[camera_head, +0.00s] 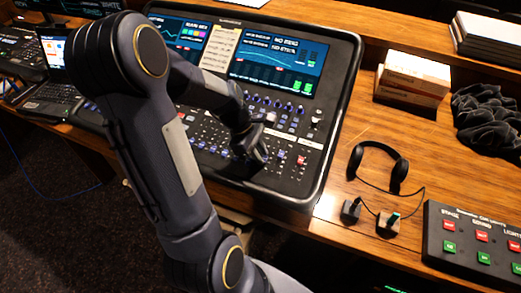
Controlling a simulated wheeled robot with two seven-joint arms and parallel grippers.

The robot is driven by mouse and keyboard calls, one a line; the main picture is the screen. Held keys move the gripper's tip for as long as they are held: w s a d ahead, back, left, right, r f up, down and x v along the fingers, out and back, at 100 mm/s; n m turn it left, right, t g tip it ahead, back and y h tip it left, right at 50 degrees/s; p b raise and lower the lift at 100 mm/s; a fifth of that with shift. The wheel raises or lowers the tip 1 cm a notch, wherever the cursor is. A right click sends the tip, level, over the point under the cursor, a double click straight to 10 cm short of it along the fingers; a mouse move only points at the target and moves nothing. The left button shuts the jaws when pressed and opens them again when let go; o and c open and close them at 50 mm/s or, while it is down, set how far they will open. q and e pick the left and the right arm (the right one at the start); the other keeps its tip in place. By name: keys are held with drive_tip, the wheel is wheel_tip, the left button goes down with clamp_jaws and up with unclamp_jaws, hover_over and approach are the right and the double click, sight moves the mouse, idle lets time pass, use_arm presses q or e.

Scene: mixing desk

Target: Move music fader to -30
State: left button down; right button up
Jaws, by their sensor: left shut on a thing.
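The mixing desk (335,108) lies tilted on the wooden table, with two lit screens at its back and rows of knobs and faders in front. My left arm reaches across it from the left. My left gripper (262,148) is down at the fader area in the right half of the panel, shut on a small fader cap that the fingers mostly hide. Which fader is the music one, and its scale marks, are too small to read. A red fader cap (300,160) stands just right of the gripper. My right gripper is out of view.
Headphones (379,165) lie right of the desk, near two small switch-like blocks (388,223). A black button box (478,245) is at lower right. Cardboard boxes (412,78) and dark cloth (488,118) are behind. A laptop (52,97) stands at left.

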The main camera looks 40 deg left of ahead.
use_arm(q)
drive_tip(key=c, duration=1.2)
unclamp_jaws()
drive_tip(key=shift+c, duration=0.2)
drive_tip(key=v, duration=0.7)
drive_tip(key=shift+s+a+r, duration=0.1)
drive_tip(key=shift+s+r, duration=0.05)
drive_tip(key=shift+r, duration=0.25)
drive_tip(key=s+d+r+m+t, duration=0.1)
drive_tip(key=s+d+r+m, duration=0.1)
drive_tip(key=s+d+m, duration=0.4)
drive_tip(key=s+d+r+m+t, duration=0.2)
drive_tip(key=s+d+m, duration=0.3)
drive_tip(key=d+m, duration=0.4)
drive_tip(key=r+m, duration=0.1)
drive_tip(key=m, duration=0.3)
drive_tip(key=shift+s+d+m, duration=0.3)
drive_tip(key=shift+s+d, duration=0.1)
